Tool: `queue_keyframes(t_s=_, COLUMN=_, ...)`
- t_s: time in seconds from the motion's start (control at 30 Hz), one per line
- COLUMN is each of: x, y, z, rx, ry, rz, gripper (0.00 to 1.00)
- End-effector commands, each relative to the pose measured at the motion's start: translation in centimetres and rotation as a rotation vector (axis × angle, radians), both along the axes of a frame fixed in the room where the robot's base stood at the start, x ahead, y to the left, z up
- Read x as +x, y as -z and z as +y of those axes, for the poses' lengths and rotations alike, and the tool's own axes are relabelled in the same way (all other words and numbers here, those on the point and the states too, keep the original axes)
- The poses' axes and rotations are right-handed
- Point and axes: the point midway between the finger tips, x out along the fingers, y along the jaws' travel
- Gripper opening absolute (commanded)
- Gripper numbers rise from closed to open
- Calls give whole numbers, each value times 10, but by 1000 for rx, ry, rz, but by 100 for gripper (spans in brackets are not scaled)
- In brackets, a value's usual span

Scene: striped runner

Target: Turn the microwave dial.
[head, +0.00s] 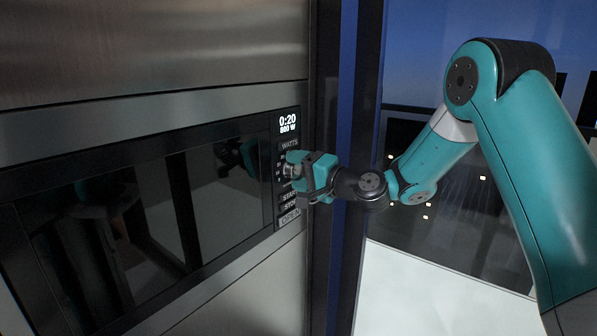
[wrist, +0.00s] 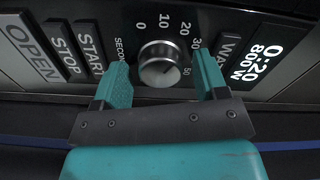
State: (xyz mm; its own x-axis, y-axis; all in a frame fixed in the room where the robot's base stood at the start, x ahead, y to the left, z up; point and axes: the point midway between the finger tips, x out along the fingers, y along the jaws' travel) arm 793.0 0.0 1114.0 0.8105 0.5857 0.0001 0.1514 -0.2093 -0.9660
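The microwave (head: 130,215) is built into a steel front, with a dark glass door and a control strip at its right end. Its dial (wrist: 163,66) is a round silver knob with numbers around it, seen in the wrist view. In the head view my gripper hides most of the dial. My gripper (wrist: 160,62) is open, with one teal finger on each side of the dial and a small gap visible on both sides. In the head view my gripper (head: 296,165) is at the control strip. The display (head: 288,123) reads 0:20 and 800 W.
START (wrist: 90,47), STOP (wrist: 62,49) and OPEN (wrist: 33,48) buttons lie on one side of the dial, and a WATTS button (head: 290,146) on the other. A dark vertical frame edge (head: 322,250) stands right of the microwave. A pale floor (head: 430,290) shows at the lower right.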

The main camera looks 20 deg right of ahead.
Motion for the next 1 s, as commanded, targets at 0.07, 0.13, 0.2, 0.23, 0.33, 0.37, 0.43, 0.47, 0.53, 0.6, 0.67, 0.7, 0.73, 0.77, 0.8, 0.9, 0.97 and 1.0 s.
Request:
queue_keyframes(t_s=0.07, x=0, y=0, z=0, rx=0, ry=-1, rz=0, gripper=70)
queue_keyframes(t_s=0.13, x=0, y=0, z=0, rx=0, ry=-1, rz=0, gripper=70)
queue_keyframes(t_s=0.2, x=0, y=0, z=1, rx=0, ry=-2, rz=0, gripper=70)
queue_keyframes(t_s=0.23, x=0, y=0, z=1, rx=0, ry=-2, rz=0, gripper=70)
queue_keyframes(t_s=0.33, x=-3, y=1, z=-2, rx=0, ry=-1, rz=0, gripper=70)
queue_keyframes(t_s=0.37, x=-5, y=1, z=-3, rx=-1, ry=-1, rz=0, gripper=70)
queue_keyframes(t_s=0.43, x=-11, y=2, z=-9, rx=0, ry=1, rz=2, gripper=70)
queue_keyframes(t_s=0.47, x=-15, y=3, z=-12, rx=1, ry=2, rz=1, gripper=70)
queue_keyframes(t_s=0.53, x=-27, y=4, z=-20, rx=1, ry=3, rz=1, gripper=70)
queue_keyframes(t_s=0.6, x=-40, y=4, z=-31, rx=1, ry=5, rz=0, gripper=70)
queue_keyframes(t_s=0.67, x=-54, y=4, z=-41, rx=1, ry=5, rz=0, gripper=70)
queue_keyframes(t_s=0.7, x=-62, y=5, z=-47, rx=0, ry=5, rz=1, gripper=70)
queue_keyframes(t_s=0.73, x=-68, y=5, z=-52, rx=0, ry=6, rz=0, gripper=70)
queue_keyframes(t_s=0.77, x=-75, y=5, z=-56, rx=2, ry=5, rz=1, gripper=70)
queue_keyframes(t_s=0.8, x=-83, y=4, z=-63, rx=0, ry=7, rz=0, gripper=70)
queue_keyframes(t_s=0.9, x=-103, y=4, z=-76, rx=1, ry=6, rz=0, gripper=70)
queue_keyframes(t_s=0.97, x=-112, y=3, z=-83, rx=0, ry=6, rz=0, gripper=70)
queue_keyframes(t_s=1.0, x=-119, y=3, z=-87, rx=0, ry=4, rz=0, gripper=70)
